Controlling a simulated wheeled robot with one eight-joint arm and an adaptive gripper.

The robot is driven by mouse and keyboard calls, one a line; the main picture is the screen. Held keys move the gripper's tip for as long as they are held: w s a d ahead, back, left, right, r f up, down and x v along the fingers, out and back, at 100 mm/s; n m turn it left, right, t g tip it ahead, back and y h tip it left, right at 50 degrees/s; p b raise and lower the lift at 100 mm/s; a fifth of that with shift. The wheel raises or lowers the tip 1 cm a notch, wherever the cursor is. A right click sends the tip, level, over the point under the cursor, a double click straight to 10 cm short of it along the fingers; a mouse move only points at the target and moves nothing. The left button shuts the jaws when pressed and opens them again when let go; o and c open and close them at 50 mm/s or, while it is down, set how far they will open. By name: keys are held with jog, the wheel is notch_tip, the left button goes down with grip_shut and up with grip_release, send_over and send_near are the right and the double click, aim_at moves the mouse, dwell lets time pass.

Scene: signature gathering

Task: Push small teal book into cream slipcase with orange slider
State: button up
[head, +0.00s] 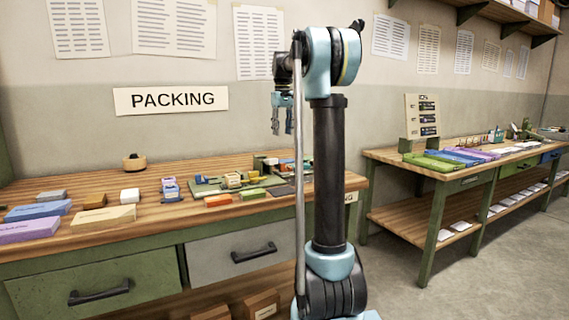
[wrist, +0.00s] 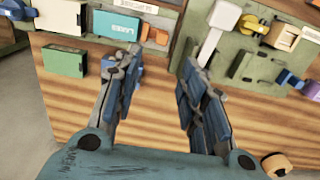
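The small teal book (wrist: 120,26) lies flat near the top of the wrist view, with light lettering on its face.
A green box (wrist: 64,61) lies left of the teal book. A green fixture board (wrist: 240,70) with a white paddle-like piece (wrist: 215,30) lies to the right. Books and boxes cover the left of the packing bench (head: 165,215). A second bench (head: 400,158) stands at right.

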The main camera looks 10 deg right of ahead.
notch_tip(320, 180, down, 14)
jog(key=shift+r, duration=0.1)
dwell(0.4)
jog(key=shift+c, duration=0.3)
